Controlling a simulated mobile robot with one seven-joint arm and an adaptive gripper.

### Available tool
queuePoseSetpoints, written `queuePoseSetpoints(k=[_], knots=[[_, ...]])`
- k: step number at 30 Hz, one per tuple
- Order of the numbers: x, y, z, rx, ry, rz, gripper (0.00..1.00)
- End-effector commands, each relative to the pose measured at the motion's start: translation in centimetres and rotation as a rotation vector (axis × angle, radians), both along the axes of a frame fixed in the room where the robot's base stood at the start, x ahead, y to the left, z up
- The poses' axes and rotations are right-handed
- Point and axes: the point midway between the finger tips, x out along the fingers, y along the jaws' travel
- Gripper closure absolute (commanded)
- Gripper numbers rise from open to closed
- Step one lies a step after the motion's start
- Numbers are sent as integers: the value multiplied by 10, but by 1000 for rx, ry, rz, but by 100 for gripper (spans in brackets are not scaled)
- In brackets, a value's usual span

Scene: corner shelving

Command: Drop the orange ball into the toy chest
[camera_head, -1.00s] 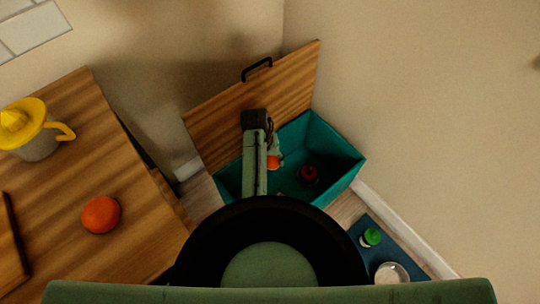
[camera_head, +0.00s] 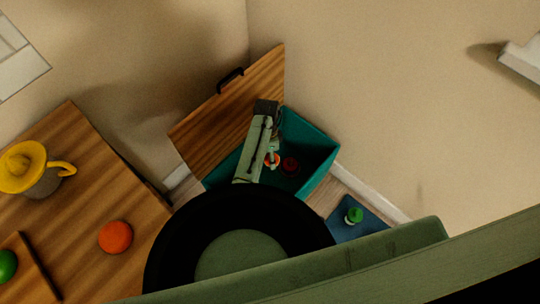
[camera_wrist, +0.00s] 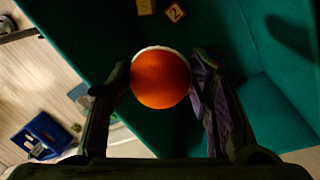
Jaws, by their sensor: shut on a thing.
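My gripper (camera_wrist: 160,98) is shut on the orange ball (camera_wrist: 160,79), with one finger on each side. A white rim shows along the ball's upper edge in the wrist view. In the head view the ball (camera_head: 271,161) is a small orange spot below my arm, over the open toy chest. The teal toy chest (camera_head: 318,140) stands in the corner, and its wall also fills much of the wrist view (camera_wrist: 225,30). Its wooden lid (camera_head: 235,110) is raised. My arm and base hide part of the chest's near side.
A dark red object (camera_head: 290,166) lies inside the chest. A blue mat (camera_head: 345,229) with a green-topped item lies right of the chest. A wooden table (camera_head: 75,190) holds a yellow-topped juicer and an orange round object.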

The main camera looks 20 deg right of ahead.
Motion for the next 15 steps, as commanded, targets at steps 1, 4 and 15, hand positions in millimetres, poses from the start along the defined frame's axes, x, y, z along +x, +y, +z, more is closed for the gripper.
queuePoseSetpoints(k=[1,4,15], knots=[[0,0,-10,0,0,1,81],[0,1,-22,0,0,2,81],[0,0,-52,0,-1,3,81]])
